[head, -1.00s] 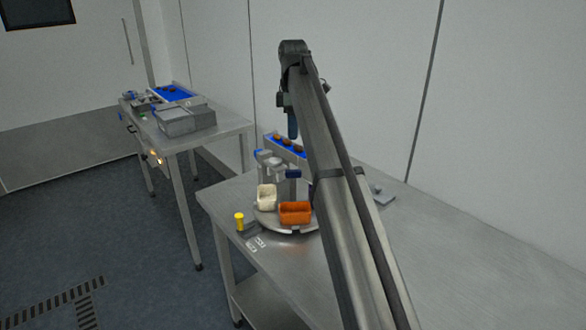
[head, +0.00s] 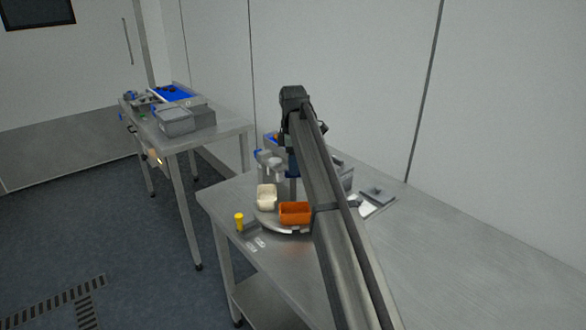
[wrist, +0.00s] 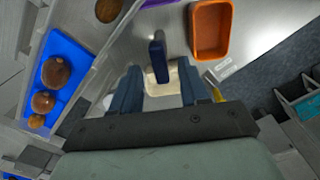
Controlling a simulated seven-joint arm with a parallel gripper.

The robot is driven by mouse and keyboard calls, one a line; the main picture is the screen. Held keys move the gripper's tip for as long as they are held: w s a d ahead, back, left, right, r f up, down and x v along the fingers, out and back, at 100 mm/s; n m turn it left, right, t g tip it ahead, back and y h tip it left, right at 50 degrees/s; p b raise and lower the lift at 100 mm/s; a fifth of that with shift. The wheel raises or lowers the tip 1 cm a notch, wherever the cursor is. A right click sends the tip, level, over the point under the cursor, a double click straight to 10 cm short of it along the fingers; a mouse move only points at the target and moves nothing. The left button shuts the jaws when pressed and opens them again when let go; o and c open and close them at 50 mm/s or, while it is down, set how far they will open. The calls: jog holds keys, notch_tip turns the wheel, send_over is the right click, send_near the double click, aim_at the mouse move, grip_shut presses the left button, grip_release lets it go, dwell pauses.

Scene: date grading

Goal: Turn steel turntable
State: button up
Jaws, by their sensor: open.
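The steel turntable (head: 270,221) is a round plate on the near bench, partly hidden by my arm in the head view. A cream bin (head: 266,197) and an orange bin (head: 295,213) stand on it. Both bins show in the wrist view, the orange one (wrist: 210,30) at the top and the cream one (wrist: 176,84) partly behind the fingers. A dark blue upright peg (wrist: 158,60) shows between the finger lines. My gripper (wrist: 158,80) is open above it, pointing down, with a finger on each side. I cannot tell whether either finger touches the peg.
A blue-lined tray (wrist: 62,75) with several brown dates lies left of the gripper in the wrist view. A yellow cylinder (head: 239,219) stands at the bench's left edge. A grey flat device (head: 377,196) sits right of my arm. The bench's right part is clear.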

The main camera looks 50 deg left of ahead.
jog(key=shift+f, duration=0.95)
jog(key=shift+c, duration=0.2)
grip_shut()
